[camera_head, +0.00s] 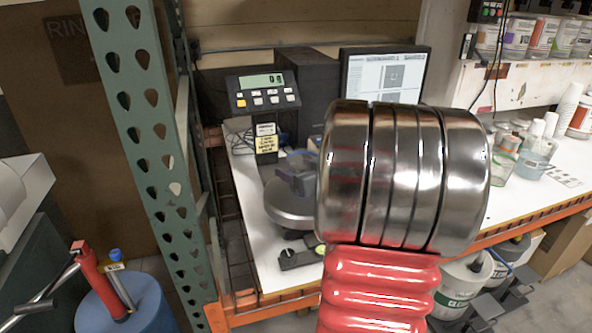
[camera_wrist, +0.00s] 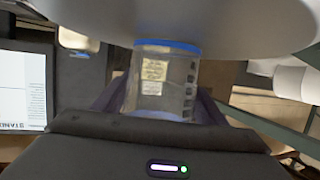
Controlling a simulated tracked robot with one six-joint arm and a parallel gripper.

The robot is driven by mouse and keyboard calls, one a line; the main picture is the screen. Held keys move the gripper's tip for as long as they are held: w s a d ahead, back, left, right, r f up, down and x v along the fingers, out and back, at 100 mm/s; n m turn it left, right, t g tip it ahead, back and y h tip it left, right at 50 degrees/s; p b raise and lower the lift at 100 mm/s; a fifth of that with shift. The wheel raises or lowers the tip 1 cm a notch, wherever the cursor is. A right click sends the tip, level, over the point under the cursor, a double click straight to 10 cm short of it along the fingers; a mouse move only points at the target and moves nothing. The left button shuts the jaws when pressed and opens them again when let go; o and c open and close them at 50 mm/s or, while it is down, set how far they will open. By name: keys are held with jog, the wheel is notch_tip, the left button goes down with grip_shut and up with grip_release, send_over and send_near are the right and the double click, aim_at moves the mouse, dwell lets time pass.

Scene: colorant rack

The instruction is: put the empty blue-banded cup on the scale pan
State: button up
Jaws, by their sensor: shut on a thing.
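The blue-banded cup (camera_wrist: 163,85) shows in the wrist view as a clear cup with a blue band at its upper picture edge and a pale label. My gripper (camera_wrist: 162,100) is shut on it, one dark finger at each side. In the head view my gripper (camera_head: 296,178) is a small dark shape over the round grey scale pan (camera_head: 284,212), partly hidden by my arm. The cup is hard to make out there. A large grey curved surface lies beside the blue band in the wrist view. I cannot tell whether cup and pan touch.
The scale display (camera_head: 262,90) stands behind the pan, with a monitor (camera_head: 383,75) to its right. A green perforated upright (camera_head: 150,120) stands left of the bench. Small cups and containers (camera_head: 535,150) crowd the right of the white bench (camera_head: 500,205).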

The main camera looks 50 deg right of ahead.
jog(key=shift+f, duration=0.2)
jog(key=o, duration=1)
jog(key=shift+r, duration=0.1)
jog(key=shift+r, duration=0.15)
jog(key=v, duration=1.1)
jog(key=shift+s+a+r, duration=0.1)
jog(key=shift+s, duration=0.3)
